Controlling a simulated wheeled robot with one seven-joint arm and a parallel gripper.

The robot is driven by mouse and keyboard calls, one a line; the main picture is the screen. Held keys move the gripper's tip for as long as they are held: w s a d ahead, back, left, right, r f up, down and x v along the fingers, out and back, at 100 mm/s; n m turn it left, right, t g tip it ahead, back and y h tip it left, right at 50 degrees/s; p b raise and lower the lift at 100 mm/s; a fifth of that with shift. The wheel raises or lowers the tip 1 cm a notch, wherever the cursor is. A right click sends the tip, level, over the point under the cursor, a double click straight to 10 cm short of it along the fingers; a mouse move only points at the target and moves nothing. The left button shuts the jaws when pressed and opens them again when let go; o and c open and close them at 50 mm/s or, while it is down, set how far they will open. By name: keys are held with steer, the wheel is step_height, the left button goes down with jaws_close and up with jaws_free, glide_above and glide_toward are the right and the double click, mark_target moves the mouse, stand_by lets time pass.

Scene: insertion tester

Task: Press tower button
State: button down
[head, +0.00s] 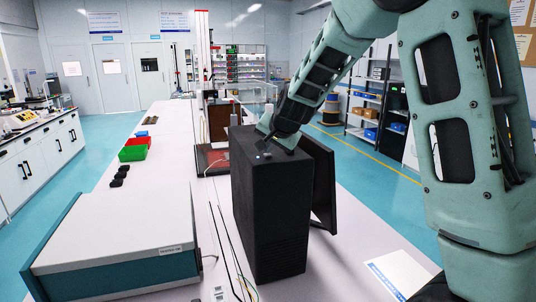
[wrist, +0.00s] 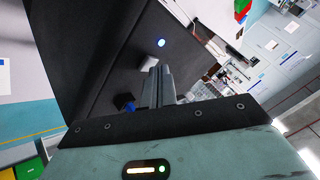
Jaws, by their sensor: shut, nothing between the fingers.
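The black computer tower (head: 270,215) stands upright on the long white bench. A small lit blue-white button (head: 258,156) shows on its top; it glows blue in the wrist view (wrist: 161,43). My gripper (wrist: 160,72) is shut with nothing between its fingers. The fingertips are close to the tower's top panel, beside a small white piece (wrist: 151,63), and short of the glowing button in the picture. I cannot tell whether they touch the panel. In the head view, my wrist hides part of the tower's top rear edge.
A black monitor (head: 322,185) stands right behind the tower. A grey and teal instrument box (head: 120,235) is at the left front. Thin cables (head: 226,245) lie between box and tower. Green and red bins (head: 133,152) sit farther back. A small black plug with blue (wrist: 125,103) is near my fingers.

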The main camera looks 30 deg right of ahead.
steer(key=shift+r, duration=0.4)
step_height(320, 180, up, 6)
steer(key=p, duration=0.6)
stand_by(0.4)
